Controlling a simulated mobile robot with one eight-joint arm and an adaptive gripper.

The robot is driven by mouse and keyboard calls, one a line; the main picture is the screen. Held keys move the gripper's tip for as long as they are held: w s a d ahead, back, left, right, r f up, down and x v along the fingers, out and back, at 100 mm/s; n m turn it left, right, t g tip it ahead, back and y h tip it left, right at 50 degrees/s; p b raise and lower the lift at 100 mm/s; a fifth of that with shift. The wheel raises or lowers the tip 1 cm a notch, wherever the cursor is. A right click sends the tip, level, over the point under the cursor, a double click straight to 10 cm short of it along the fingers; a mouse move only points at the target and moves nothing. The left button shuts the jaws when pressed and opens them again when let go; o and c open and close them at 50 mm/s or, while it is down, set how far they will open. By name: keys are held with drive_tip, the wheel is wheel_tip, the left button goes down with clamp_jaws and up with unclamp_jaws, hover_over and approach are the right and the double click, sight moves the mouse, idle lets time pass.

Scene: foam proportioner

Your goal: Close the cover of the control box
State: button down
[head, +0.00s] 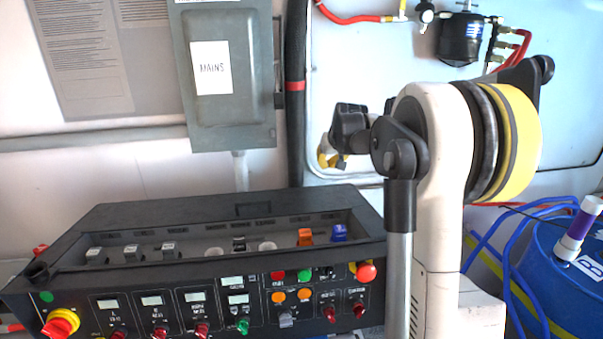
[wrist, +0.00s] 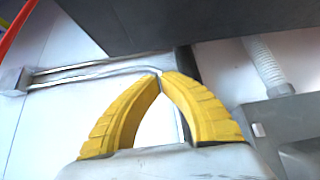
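The black control box (head: 75,283) stands at the lower left of the head view. Its top recess with several switches is uncovered. A black panel with a small recessed grip, seemingly the cover (head: 170,214), lies back behind the switches. My gripper (head: 328,158) is above and behind the box's right end, partly hidden by my own arm. In the wrist view, the yellow fingers of my gripper (wrist: 160,73) meet at their tips, with nothing seen between them. A dark surface (wrist: 190,18) crosses the top of that view, apparently part of the control box.
A grey MAINS box (head: 228,110) hangs on the wall, with a conduit (head: 241,172) below it. A black vertical hose (head: 295,120) runs beside it. A blue drum (head: 560,265) with blue hoses is at the right.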

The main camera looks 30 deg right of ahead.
sight(347, 201)
drive_tip(key=d, duration=0.1)
drive_tip(key=w+d+f, duration=0.1)
drive_tip(key=d, duration=0.1)
drive_tip(key=w+d+f, duration=0.1)
drive_tip(key=d, duration=0.1)
drive_tip(key=shift+d+f, duration=0.15)
drive_tip(key=shift+d, duration=0.1)
drive_tip(key=f, duration=0.2)
drive_tip(key=w+f, duration=0.1)
drive_tip(key=f, duration=0.2)
drive_tip(key=w+f, duration=0.1)
drive_tip(key=f, duration=0.1)
drive_tip(key=shift+d+f+p, duration=0.2)
drive_tip(key=shift+d+p, duration=0.1)
drive_tip(key=shift+d, duration=0.05)
drive_tip(key=shift+f, duration=0.15)
drive_tip(key=shift+s+a, duration=0.1)
drive_tip(key=shift+s, duration=0.1)
drive_tip(key=s+a+r, duration=0.1)
drive_tip(key=s+a, duration=0.1)
drive_tip(key=s, duration=0.3)
drive_tip(key=s+a+r, duration=0.1)
drive_tip(key=s+a, duration=0.1)
drive_tip(key=s, duration=0.2)
drive_tip(key=s+a+b, duration=0.1)
drive_tip(key=s+a, duration=0.1)
drive_tip(key=s, duration=0.3)
drive_tip(key=shift+s+r, duration=0.3)
drive_tip(key=shift+r, duration=0.1)
drive_tip(key=shift+r, duration=0.1)
